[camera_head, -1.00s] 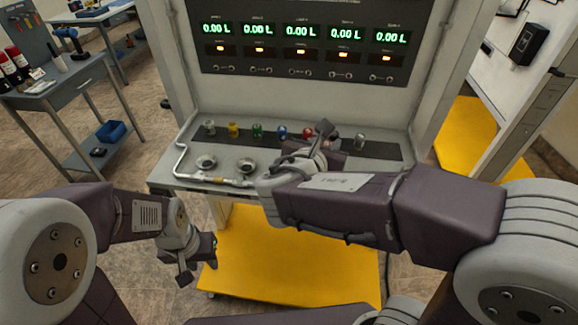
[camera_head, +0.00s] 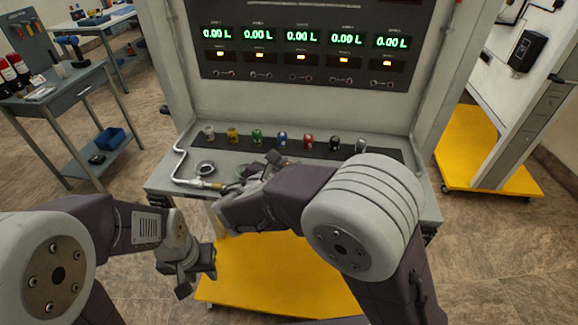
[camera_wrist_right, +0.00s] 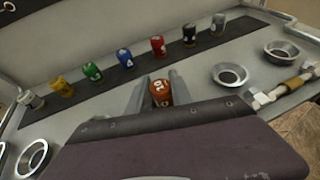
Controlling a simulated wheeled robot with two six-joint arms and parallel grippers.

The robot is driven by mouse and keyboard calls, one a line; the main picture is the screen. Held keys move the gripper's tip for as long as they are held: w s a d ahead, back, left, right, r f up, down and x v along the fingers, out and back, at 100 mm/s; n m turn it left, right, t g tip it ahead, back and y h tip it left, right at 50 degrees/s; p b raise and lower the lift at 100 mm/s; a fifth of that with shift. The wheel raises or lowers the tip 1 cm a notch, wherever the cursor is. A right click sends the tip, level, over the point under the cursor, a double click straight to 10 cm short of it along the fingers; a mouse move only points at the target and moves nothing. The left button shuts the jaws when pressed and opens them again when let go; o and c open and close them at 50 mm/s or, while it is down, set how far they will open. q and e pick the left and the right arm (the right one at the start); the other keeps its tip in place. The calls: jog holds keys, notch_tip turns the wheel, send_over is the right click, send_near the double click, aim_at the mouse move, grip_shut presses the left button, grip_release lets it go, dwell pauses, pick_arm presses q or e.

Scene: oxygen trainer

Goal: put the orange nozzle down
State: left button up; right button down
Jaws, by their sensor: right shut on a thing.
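The orange nozzle (camera_wrist_right: 160,92) is a small ribbed cap with white marks on top. In the right wrist view it stands between the two fingers of my right gripper (camera_wrist_right: 158,90), which is shut on it. In the head view my right gripper (camera_head: 273,159) is above the bench shelf (camera_head: 330,176), in front of the nozzle row. I cannot make out the orange nozzle there. I cannot tell whether its base touches the shelf. My left gripper (camera_head: 188,272) hangs low in front of the bench, apart from the nozzles. Its jaw opening is unclear.
A row of several coloured nozzles stands on a dark strip (camera_wrist_right: 108,83) behind, including blue (camera_head: 282,139) and red (camera_head: 308,141). Round metal cups (camera_wrist_right: 228,75) and a pipe with a brass fitting (camera_head: 205,184) occupy the front of the shelf. The panel with green displays rises behind.

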jog(key=shift+s+f, duration=0.1)
jog(key=shift+f, duration=0.05)
jog(key=c, duration=1.1)
grip_release()
jog(key=shift+c, duration=0.2)
jog(key=shift+r, duration=0.4)
jog(key=p+v, duration=0.1)
jog(key=v, duration=1)
jog(key=shift+s+a, duration=0.2)
jog(key=shift+s, duration=0.15)
